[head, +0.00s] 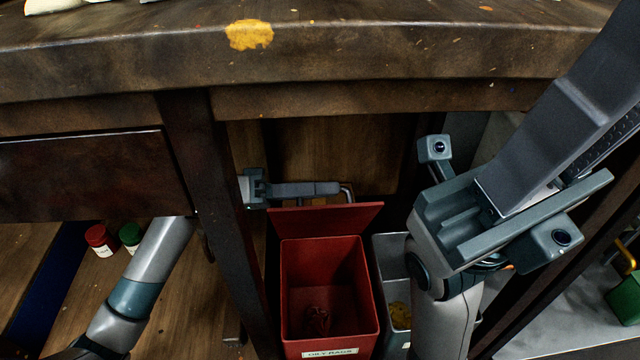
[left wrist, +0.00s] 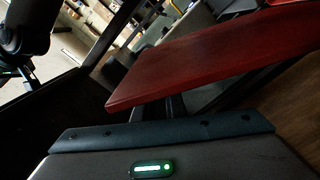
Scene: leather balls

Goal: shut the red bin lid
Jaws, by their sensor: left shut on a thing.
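The red bin (head: 330,285) stands on the floor under the workbench, with a label on its front and a dark reddish lump inside. Its red lid (head: 325,220) is raised at the back edge, standing open. In the left wrist view the lid (left wrist: 215,60) is a broad red panel just beyond my gripper. My left gripper (head: 335,188) reaches in from the left behind the bench leg, at the lid's top edge. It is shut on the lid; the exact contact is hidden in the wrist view.
A grey bin (head: 392,250) with something yellow inside stands right of the red bin. The dark bench leg (head: 215,200) crosses left of it. The bench top (head: 400,50) overhangs above. Red (head: 100,240) and green (head: 130,235) jars stand at left. My own arm parts fill the right side.

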